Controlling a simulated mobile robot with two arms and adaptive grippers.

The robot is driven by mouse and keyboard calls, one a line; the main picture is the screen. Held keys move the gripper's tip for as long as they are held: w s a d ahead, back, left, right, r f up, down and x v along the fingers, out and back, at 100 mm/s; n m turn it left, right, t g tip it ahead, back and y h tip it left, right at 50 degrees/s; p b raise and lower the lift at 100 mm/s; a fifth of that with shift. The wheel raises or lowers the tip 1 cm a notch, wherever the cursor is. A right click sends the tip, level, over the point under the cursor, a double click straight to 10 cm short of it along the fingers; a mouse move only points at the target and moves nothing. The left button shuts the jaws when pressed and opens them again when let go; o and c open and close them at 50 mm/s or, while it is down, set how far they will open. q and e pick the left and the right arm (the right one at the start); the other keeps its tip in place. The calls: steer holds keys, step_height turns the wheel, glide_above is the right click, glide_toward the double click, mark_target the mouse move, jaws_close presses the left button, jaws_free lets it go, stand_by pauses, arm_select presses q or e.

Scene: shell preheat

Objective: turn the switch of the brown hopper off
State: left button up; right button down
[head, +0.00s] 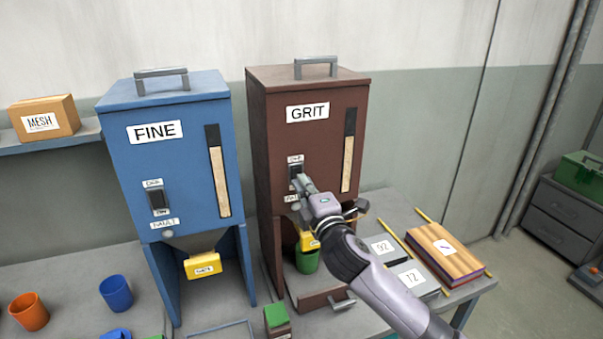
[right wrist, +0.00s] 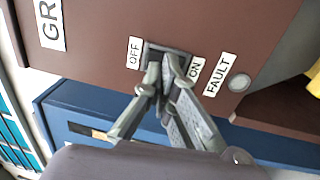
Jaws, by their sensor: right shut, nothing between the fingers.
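The brown hopper (head: 279,119), labelled GRIT, stands upright on the table. Its dark switch (head: 294,170) is on the front, under a small label. In the right wrist view the switch (right wrist: 152,48) lies between an OFF label (right wrist: 134,53) and an ON label (right wrist: 195,68). My right gripper (right wrist: 165,63) is shut and empty, its fingertips at the switch and hiding part of it. I cannot tell the switch's position or whether they touch it. In the head view my right gripper (head: 301,181) covers the area just below the switch. My left gripper is not in view.
The blue FINE hopper (head: 182,105) stands to the left with its own switch (head: 158,201). A grey round FAULT lamp (right wrist: 239,83) is beside the brown hopper's switch. A green cup (head: 307,262) stands under the brown hopper.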

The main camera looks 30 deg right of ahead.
steer(key=shift+x, duration=0.9)
